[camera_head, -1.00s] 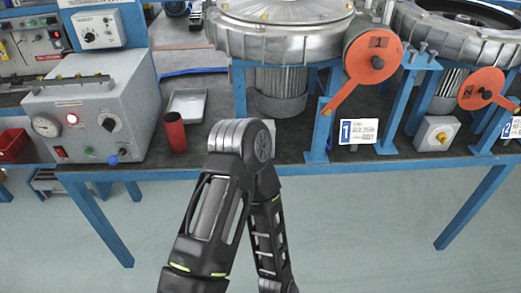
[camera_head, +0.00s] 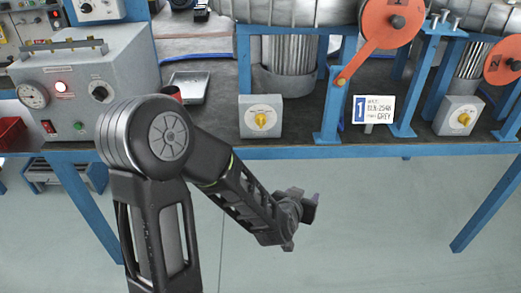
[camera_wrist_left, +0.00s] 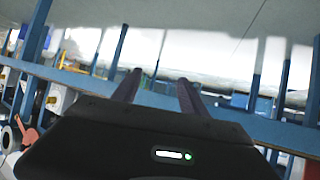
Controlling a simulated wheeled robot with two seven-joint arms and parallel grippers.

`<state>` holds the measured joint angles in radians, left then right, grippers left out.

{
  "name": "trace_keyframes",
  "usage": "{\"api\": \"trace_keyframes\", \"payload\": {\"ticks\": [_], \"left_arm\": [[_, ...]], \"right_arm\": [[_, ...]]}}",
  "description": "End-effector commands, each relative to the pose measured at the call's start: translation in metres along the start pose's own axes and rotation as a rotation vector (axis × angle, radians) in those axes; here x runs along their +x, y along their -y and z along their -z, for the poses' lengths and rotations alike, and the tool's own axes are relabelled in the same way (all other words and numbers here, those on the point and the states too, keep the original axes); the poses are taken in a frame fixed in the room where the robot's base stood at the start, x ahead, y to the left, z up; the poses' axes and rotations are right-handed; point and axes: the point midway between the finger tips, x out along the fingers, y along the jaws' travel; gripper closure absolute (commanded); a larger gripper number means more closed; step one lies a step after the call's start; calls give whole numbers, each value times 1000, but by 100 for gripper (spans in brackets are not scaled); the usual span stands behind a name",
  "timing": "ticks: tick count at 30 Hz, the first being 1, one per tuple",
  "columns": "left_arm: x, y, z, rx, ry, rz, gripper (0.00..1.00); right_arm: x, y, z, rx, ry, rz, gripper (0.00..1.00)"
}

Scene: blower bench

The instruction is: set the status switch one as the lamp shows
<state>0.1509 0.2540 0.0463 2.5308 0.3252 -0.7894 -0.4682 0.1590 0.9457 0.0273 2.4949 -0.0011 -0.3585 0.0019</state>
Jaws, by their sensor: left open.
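Switch box one (camera_head: 260,128) is a grey box with a yellow knob (camera_head: 262,119) on a pale dial, at the bench's front edge left of the label marked 1 (camera_head: 373,111). The knob appears roughly upright. A round lamp (camera_head: 61,87) on the grey control box (camera_head: 90,75) at left glows whitish with a reddish rim. My left gripper (camera_head: 310,208) is open, in front of and below the bench edge, apart from the switch. Its two fingers (camera_wrist_left: 160,88) show parted and empty in the left wrist view. My right gripper is out of view.
A second switch box (camera_head: 459,116) stands at right. An orange disc with an arm (camera_head: 386,25) overhangs the blue stand near label 1. The blue bench edge (camera_head: 330,152) runs across. A metal tray (camera_head: 188,86) lies behind my arm. The floor in front is clear.

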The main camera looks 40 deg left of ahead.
Motion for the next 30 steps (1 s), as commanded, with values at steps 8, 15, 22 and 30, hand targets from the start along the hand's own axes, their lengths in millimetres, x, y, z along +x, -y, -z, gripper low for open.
{"api": "trace_keyframes", "payload": {"ticks": [8,15,22,30], "left_arm": [[-55,108,107,43,-456,351,49],[-78,126,126,47,-517,424,49],[-78,126,126,47,-514,422,49],[-68,131,136,48,-508,423,49]], "right_arm": [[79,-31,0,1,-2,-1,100],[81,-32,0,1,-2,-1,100],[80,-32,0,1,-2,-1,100],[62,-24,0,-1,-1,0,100]]}}
